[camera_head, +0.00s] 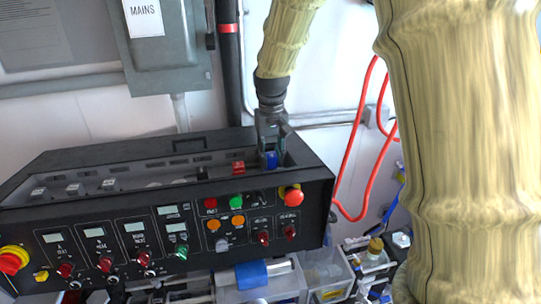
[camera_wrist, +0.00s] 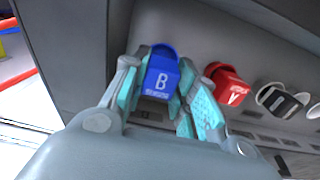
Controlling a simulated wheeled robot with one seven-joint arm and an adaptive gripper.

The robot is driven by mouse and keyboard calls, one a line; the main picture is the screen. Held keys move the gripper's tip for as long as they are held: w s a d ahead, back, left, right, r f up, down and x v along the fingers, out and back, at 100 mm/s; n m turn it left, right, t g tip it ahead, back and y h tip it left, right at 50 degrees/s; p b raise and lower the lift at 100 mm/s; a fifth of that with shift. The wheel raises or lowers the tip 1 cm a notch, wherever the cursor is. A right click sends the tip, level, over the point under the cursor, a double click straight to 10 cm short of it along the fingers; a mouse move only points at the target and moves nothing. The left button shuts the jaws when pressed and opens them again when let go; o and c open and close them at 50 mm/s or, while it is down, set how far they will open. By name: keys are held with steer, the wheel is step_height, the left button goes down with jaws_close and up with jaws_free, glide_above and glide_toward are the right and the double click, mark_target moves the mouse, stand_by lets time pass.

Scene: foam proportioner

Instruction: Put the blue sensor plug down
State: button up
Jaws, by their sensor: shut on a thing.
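The blue sensor plug (camera_wrist: 162,75), marked "B", sits between the fingers of my gripper (camera_wrist: 165,95) in the wrist view. My gripper is shut on it. In the head view my gripper (camera_head: 271,150) points down into the open top of the black control console (camera_head: 150,200), at its right end, and the blue plug (camera_head: 271,160) shows small at the fingertips. I cannot tell whether the plug touches the console's inner floor.
A red plug (camera_wrist: 228,84) stands just right of the blue one, with a black plug (camera_wrist: 282,102) beyond it. The console's wall (camera_wrist: 88,60) is close on the left. Red hose (camera_head: 347,190) hangs right of the console. A grey MAINS box (camera_head: 165,55) is on the wall behind.

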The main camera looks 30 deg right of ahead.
mark_target(270, 154)
steer(key=shift+s+f, duration=0.2)
steer(key=shift+f, duration=0.05)
steer(key=shift+w+f, duration=0.3)
steer(key=shift+f, duration=0.1)
steer(key=shift+s, duration=0.1)
steer(key=o, duration=1)
steer(key=shift+o, duration=0.2)
steer(key=shift+r, duration=0.2)
step_height(270, 154, up, 12)
steer(key=b, duration=0.5)
steer(key=shift+f, duration=0.15)
